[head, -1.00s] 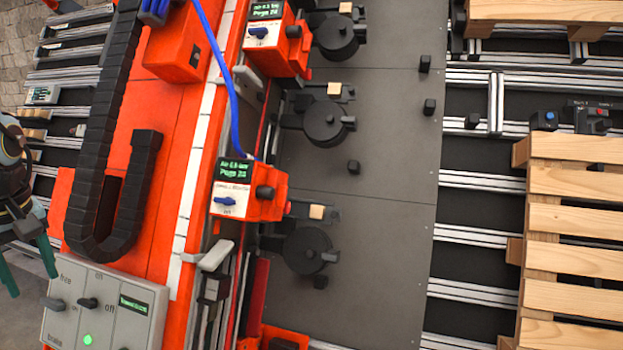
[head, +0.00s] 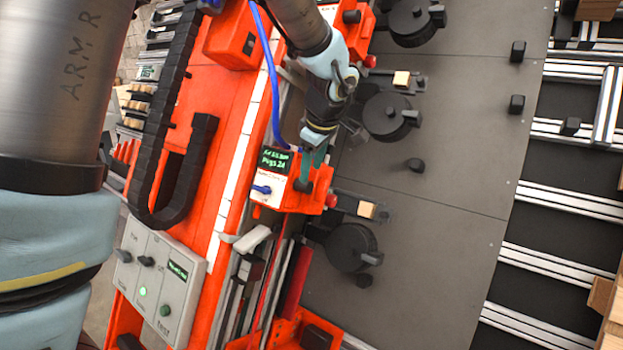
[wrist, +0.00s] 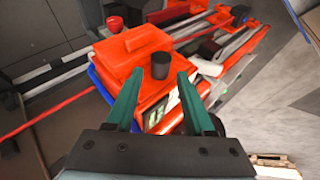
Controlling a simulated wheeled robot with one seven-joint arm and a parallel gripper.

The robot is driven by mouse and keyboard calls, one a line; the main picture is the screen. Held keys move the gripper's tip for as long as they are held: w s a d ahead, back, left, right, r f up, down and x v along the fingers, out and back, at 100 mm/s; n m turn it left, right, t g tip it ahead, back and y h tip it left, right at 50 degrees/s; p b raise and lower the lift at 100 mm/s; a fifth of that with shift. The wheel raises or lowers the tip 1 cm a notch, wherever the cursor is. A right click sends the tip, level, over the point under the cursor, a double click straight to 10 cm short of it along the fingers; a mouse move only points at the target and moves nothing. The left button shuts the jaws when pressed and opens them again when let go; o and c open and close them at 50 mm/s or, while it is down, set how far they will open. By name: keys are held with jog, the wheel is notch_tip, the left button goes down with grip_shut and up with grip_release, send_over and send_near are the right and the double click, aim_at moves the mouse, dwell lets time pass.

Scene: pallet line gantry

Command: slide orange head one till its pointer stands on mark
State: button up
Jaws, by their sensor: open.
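The near orange head (head: 270,190) rides on the rail, with a green-lit display, a blue switch and a black knob (head: 303,186) on top. A second orange head (head: 359,20) stands farther up the same rail. My gripper (head: 315,165) is over the near head, teal fingers pointing down at its knob. In the wrist view the open fingers (wrist: 157,78) stand on either side of the black knob (wrist: 160,66), which looks ungripped. I cannot tell which head is number one. A white scale strip (head: 238,165) runs along the rail; the pointer and mark cannot be made out.
A grey control box (head: 160,282) with a lit green lamp stands at lower left. A black cable chain (head: 196,165) and blue hose (head: 272,75) run beside the rail. Black round units (head: 350,248) sit on the dark plate to the right, which has bare areas.

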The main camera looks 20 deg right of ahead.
jog(key=p+x, duration=0.1)
jog(key=x, duration=0.4)
jog(key=shift+w+a+f, duration=0.15)
jog(key=shift+w+f, duration=0.05)
jog(key=shift+f, duration=0.15)
jog(key=shift+c, duration=0.3)
grip_shut()
dwell(0.8)
